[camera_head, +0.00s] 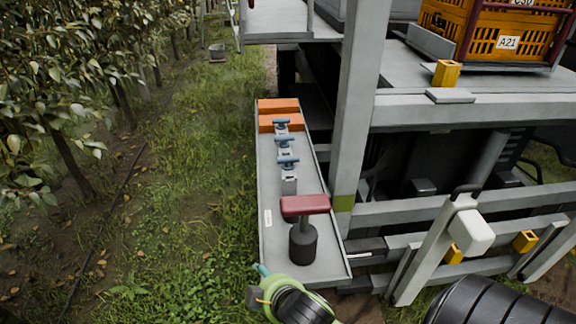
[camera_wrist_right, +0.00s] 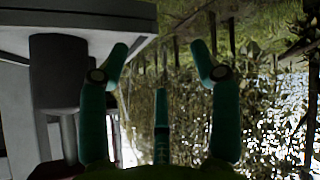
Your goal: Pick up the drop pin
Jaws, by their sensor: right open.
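A red T-handled pin (camera_head: 305,206) stands upright in a black cylindrical base (camera_head: 303,243) at the near end of a long grey tray. Several smaller blue-handled pins (camera_head: 288,163) stand in grey blocks in a row behind it. No label shows which one is the drop pin. My right gripper (camera_head: 262,272) is at the tray's near end, in front of the black base and apart from it. The right wrist view is upside down; there the teal fingers (camera_wrist_right: 160,60) are spread and empty, with the black base (camera_wrist_right: 58,75) to their left. My left gripper is out of view.
The tray (camera_head: 270,235) has orange blocks (camera_head: 279,115) at its far end and a grey frame post (camera_head: 352,130) along its right. Orange crates (camera_head: 500,35) sit on the platform above. Grass and trees lie open to the left.

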